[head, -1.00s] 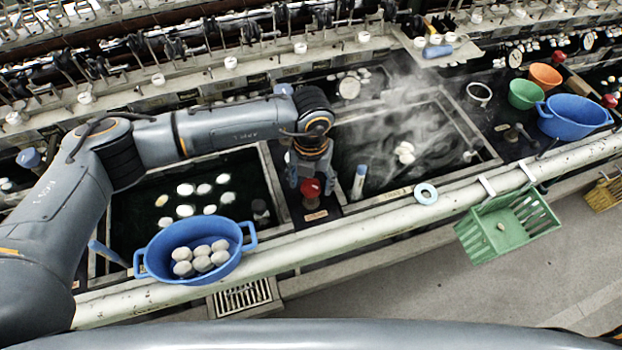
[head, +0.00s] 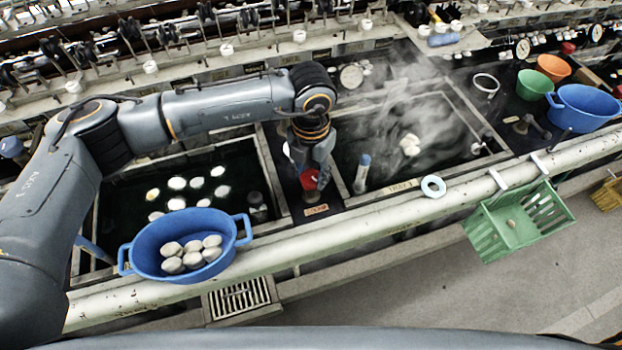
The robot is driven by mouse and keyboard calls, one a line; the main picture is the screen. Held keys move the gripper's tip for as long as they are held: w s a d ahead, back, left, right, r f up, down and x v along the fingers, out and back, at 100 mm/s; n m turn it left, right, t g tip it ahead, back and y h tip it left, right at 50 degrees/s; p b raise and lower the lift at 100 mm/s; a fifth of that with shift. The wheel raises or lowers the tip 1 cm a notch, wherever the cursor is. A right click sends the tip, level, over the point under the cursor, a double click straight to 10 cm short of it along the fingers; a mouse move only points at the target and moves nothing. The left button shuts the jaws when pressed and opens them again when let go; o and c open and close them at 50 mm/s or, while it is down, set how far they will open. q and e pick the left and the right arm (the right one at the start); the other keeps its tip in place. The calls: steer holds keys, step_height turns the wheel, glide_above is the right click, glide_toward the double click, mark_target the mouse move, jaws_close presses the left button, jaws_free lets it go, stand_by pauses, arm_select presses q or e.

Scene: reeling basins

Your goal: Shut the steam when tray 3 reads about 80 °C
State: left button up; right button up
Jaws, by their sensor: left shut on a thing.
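My left gripper (head: 318,172) points down between two basins and is shut on a red valve knob (head: 313,181), which its fingers partly hide. A blue-capped stick, perhaps a thermometer (head: 362,175), stands at that basin's left side. My right gripper is not in view.
A blue tub of cocoons (head: 140,248) rests at the front rail (head: 330,233), before a basin with several floating cocoons (head: 198,182). A green basket (head: 487,238) hangs on the rail. Green, orange and blue containers (head: 590,108) stand at the right.

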mark_target(311, 176)
arm_select(q)
steer(key=m+b, duration=0.1)
steer(key=b, duration=0.1)
steer(key=m+b, duration=0.2)
steer(key=shift+f, duration=0.25)
steer(key=shift+r+m+b, duration=0.25)
steer(key=shift+m+b, duration=0.75)
steer(key=shift+b, duration=0.15)
steer(key=o, duration=1.2)
steer(key=shift+c, duration=0.2)
steer(key=shift+r, duration=0.1)
step_height(311, 176, up, 12)
